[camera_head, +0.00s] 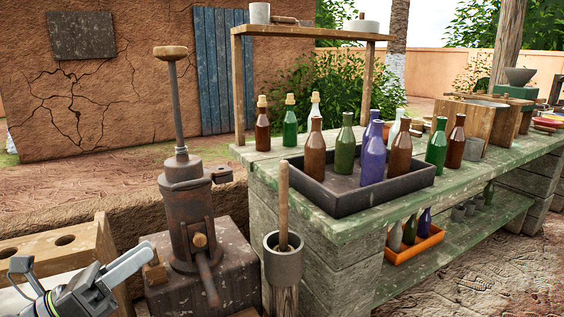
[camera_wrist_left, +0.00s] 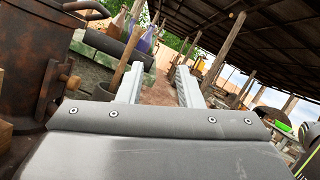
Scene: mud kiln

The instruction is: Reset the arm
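My left gripper (camera_head: 128,264) is at the lower left of the head view, in front of the dark metal hand press (camera_head: 187,215). In the left wrist view its two pale fingers (camera_wrist_left: 158,86) stand apart with nothing held between them. The gripper is tilted, its fingers pointing up and to the right in the head view. My right gripper is not seen in either view.
A green bench (camera_head: 335,228) bears a dark tray (camera_head: 345,202) of several bottles. A wooden handle (camera_head: 283,205) stands in a grey cup (camera_head: 283,265) by its corner. An orange tray (camera_head: 412,247) sits on the lower shelf. A wooden rack (camera_head: 60,243) is at left.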

